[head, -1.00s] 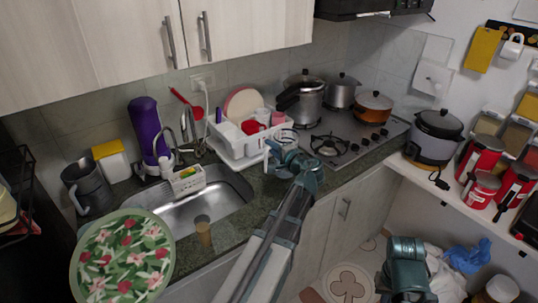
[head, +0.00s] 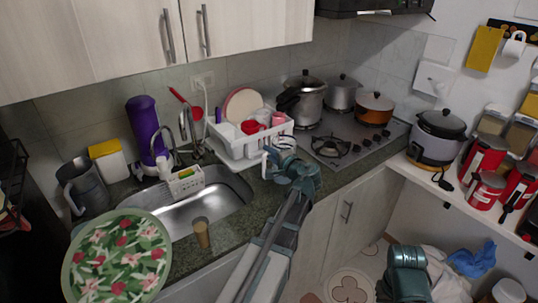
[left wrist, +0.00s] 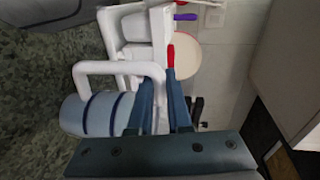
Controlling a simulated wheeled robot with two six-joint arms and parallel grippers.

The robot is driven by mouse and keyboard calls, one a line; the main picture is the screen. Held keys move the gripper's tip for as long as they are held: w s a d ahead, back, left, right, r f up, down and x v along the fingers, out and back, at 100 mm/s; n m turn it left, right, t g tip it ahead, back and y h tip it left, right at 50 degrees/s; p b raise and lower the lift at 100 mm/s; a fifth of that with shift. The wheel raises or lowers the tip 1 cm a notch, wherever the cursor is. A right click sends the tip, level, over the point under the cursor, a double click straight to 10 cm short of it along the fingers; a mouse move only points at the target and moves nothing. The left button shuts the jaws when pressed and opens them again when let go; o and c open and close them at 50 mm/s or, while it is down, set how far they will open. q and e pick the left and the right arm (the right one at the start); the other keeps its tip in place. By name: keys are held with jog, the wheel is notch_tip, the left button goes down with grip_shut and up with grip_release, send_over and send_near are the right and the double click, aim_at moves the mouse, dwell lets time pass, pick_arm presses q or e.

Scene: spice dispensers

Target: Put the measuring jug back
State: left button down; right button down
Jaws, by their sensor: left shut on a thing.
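My left gripper (head: 279,160) is over the counter, just in front of the white dish rack, at its right end. It is shut on a small white-handled jug (left wrist: 98,113), which I take to be the measuring jug. In the left wrist view the jug has grey-blue bands and lies to the left of my fingers (left wrist: 160,105), its white handle loop rising beside them. In the head view the gripper partly hides the jug. I cannot tell whether it touches the counter. My right gripper's fingers are not in view; only part of my right arm shows at the bottom.
The white dish rack (head: 243,147) holds a plate and red cups. The sink (head: 215,205) is to its left, with a grey pitcher (head: 82,187) beyond. The stove (head: 385,147) with pots is to the right. A brown cup (head: 202,232) stands near the sink's front edge.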

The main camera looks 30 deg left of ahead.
pick_arm(q)
jog(key=shift+f, duration=0.15)
jog(key=c, duration=0.9)
grip_release()
jog(key=shift+o, duration=0.2)
jog(key=shift+s+d+r, duration=0.1)
jog(key=shift+d+r, duration=0.05)
jog(key=shift+r, duration=0.1)
jog(key=p+v, duration=0.2)
jog(key=v, duration=0.9)
jog(key=shift+d, duration=0.3)
jog(key=shift+s, duration=0.1)
